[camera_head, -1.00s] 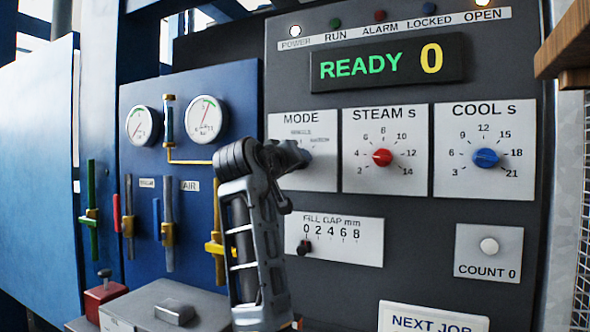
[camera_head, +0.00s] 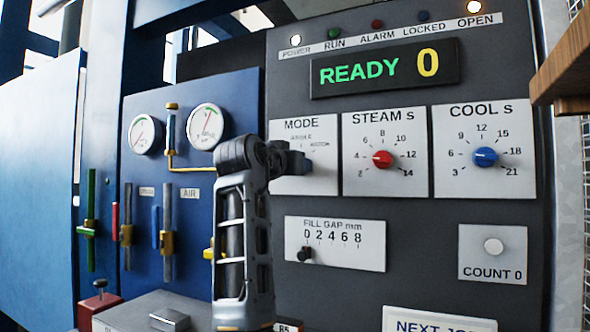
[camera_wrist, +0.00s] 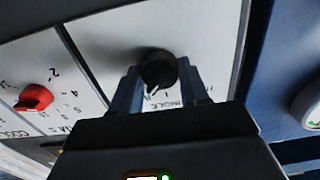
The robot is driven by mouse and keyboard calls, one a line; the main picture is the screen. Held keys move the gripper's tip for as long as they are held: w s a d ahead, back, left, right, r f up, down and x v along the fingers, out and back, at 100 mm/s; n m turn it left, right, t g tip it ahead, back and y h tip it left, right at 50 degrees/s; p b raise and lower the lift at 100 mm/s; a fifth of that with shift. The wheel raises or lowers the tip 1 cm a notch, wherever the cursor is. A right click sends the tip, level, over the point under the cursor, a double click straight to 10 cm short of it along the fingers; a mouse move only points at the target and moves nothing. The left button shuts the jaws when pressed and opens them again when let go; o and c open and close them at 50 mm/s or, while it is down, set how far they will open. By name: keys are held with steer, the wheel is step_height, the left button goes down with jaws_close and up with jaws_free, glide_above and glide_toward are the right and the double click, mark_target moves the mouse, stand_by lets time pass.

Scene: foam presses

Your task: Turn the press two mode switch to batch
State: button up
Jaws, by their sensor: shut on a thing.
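The mode switch is a dark round knob (camera_wrist: 158,70) on the white MODE plate (camera_head: 290,183) of the dark press panel. In the wrist view, my gripper (camera_wrist: 160,84) has a finger on each side of the knob and is shut on it. The knob carries a white pointer mark near the print "SINGLE", which shows upside down. In the head view, my gripper (camera_head: 306,165) reaches the knob from the left and covers part of the plate. The switch's exact setting cannot be read there.
The display (camera_head: 385,68) reads READY 0. The red STEAM knob (camera_head: 382,159) and blue COOL knob (camera_head: 486,157) sit to the right. The fill gap slider (camera_head: 305,254) is below. A wooden ledge (camera_head: 562,65) juts in at upper right. Gauges and valve levers stand at left.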

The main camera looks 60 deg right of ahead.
stand_by(0.3)
steer(key=o, duration=1.1)
steer(key=shift+c, duration=0.2)
steer(key=s+a+b, duration=0.1)
steer(key=a, duration=0.6)
steer(key=shift+a, duration=0.35)
